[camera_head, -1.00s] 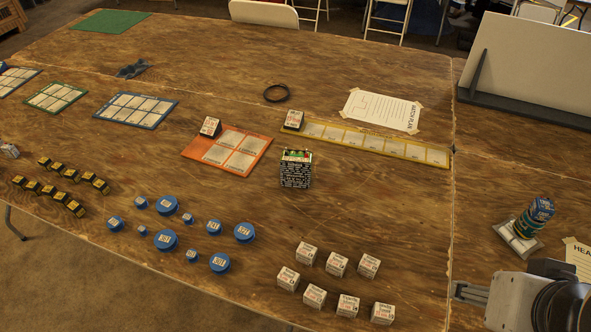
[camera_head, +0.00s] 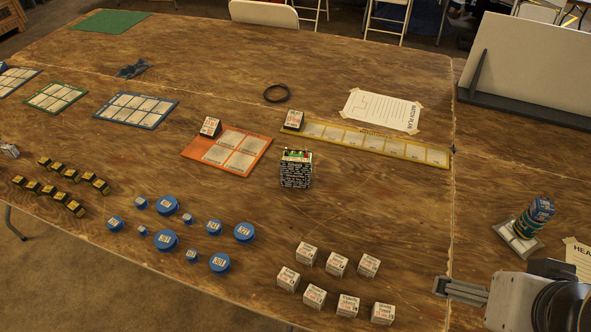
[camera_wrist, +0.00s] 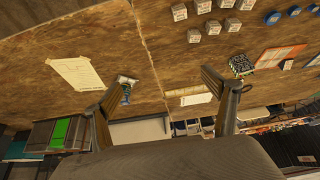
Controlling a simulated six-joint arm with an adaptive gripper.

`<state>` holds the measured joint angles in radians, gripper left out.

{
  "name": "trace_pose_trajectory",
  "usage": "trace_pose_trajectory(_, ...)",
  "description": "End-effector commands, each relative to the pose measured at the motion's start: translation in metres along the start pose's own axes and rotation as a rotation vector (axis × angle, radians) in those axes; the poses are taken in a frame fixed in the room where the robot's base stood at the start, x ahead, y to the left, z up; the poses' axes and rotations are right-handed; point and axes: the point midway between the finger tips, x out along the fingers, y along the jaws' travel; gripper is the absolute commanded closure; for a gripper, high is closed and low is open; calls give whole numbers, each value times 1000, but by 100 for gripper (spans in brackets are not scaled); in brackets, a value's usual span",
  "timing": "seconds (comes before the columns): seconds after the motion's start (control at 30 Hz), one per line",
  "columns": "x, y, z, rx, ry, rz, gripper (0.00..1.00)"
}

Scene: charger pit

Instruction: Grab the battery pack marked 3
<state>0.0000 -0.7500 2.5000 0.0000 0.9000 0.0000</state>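No marking 3 can be read for certain in these views, so I cannot tell which item is the battery pack marked 3. White labelled cubes (camera_head: 348,305) stand in two rows at the front of the table; several also show at the top of the wrist view (camera_wrist: 194,35). A black-and-white box with a green top (camera_head: 296,170) stands mid-table; it also shows in the wrist view (camera_wrist: 241,65). My gripper (camera_head: 441,287) is right of the white cubes, above the table. In the wrist view its fingers (camera_wrist: 163,82) are wide apart with nothing between them.
A blue and teal upright item (camera_head: 538,213) stands on a pale pad at the right. Blue round pieces (camera_head: 166,240) and black-yellow blocks (camera_head: 75,208) lie left. Dark-sided blocks sit by the orange mat (camera_head: 241,158) and yellow strip (camera_head: 375,143). Bare wood surrounds the box.

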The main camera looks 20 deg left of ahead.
Motion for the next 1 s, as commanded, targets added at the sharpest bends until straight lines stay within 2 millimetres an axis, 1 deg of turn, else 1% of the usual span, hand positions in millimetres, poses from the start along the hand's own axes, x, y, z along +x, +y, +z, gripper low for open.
trace_pose_trajectory(0.3, 0, 0, -1, -1, 1, -1, 15)
trace_pose_trajectory(0.47, 3, -5, -11, -6, 13, -13, 15)
trace_pose_trajectory(0.57, 8, -10, -24, -13, 29, -27, 15)
trace_pose_trajectory(0.67, 14, -18, -41, -22, 51, -46, 15)
trace_pose_trajectory(1.0, 44, -58, -114, -44, 155, -124, 15)
